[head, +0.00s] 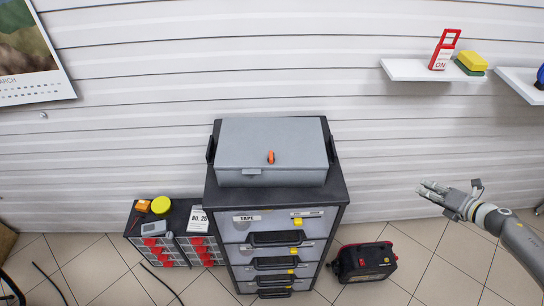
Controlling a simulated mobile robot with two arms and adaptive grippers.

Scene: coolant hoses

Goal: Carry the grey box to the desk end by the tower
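The grey box (271,150) is a closed case with an orange latch on its lid. It sits on the black top of the drawer cabinet (328,196), between dark upright handles at the left and right. My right gripper (421,189) is well to the right of the cabinet, apart from the box. Its pale fingers point left with a gap between them, and nothing is in them. My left gripper is not in view. No desk or tower shows clearly in this view.
A low organizer (180,216) with red-fronted drawers stands left of the cabinet, holding a yellow round item and small tools. Wall shelves (408,70) hang upper right. Dark cables lie at lower left.

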